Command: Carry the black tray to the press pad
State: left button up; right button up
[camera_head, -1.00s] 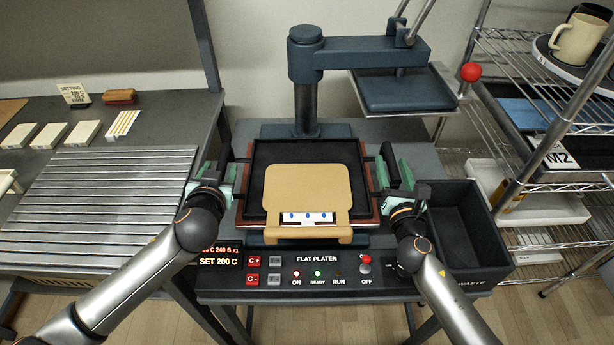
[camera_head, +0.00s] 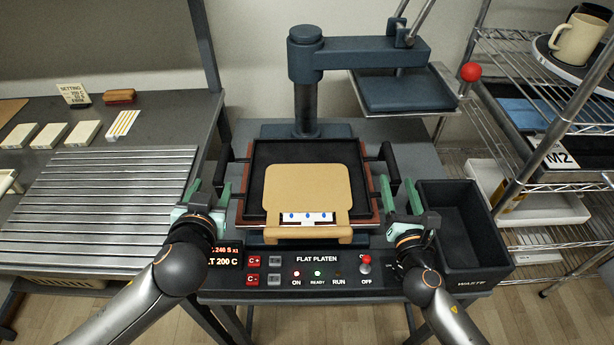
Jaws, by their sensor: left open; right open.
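A tan board (camera_head: 312,187) with a white strip of blue marks lies on the tray. The pad itself is mostly hidden under the tray.
The press's upper plate (camera_head: 405,92) is swung aside to the back right, with a red-knobbed lever. A black waste bin (camera_head: 460,232) stands close to my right gripper. The control panel (camera_head: 318,270) runs along the front. A slatted bench (camera_head: 105,205) is at left, bare.

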jog(key=s, duration=0.6)
jog(key=shift+d, duration=0.15)
jog(key=shift+s, duration=0.1)
